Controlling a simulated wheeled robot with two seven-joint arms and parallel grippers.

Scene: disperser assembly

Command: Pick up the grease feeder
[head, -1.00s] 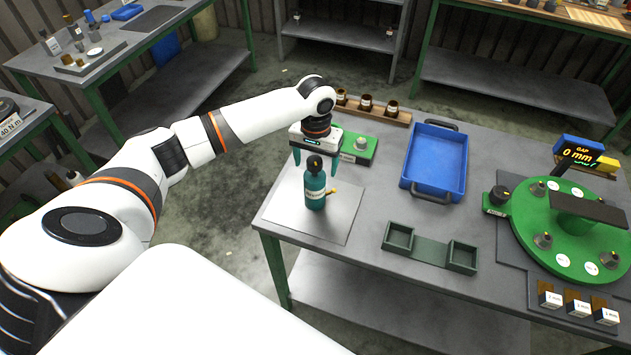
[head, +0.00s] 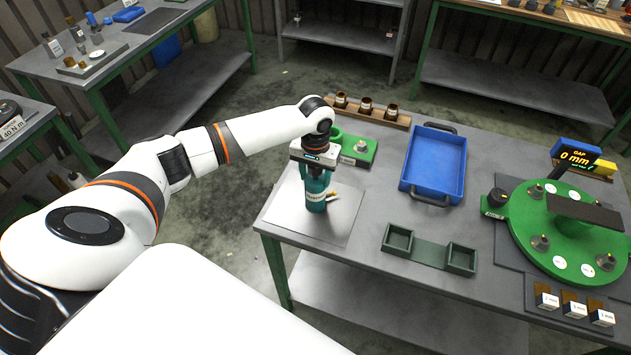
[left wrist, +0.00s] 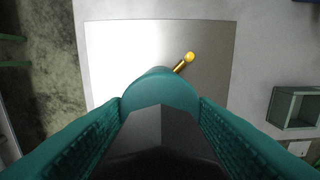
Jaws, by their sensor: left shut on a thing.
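The grease feeder (head: 315,196) is a teal bottle with a pale label and a small brass nozzle at its side. It stands upright on a light grey mat (head: 341,222) at the table's near left corner. My left gripper (head: 317,180) is over it from above, its teal fingers shut around its upper part. In the left wrist view the feeder's teal shoulder (left wrist: 160,88) and black top sit between the two fingers (left wrist: 160,130), with the brass nozzle pointing up and right. The gripper hides the feeder's cap in the head view. My right gripper is not in view.
A green block with a metal fitting (head: 359,148) stands just behind the mat. A blue tray (head: 434,165), a dark green two-pocket holder (head: 430,251) and a green round fixture (head: 570,235) lie to the right. A wooden rack with brown cups (head: 370,112) is behind.

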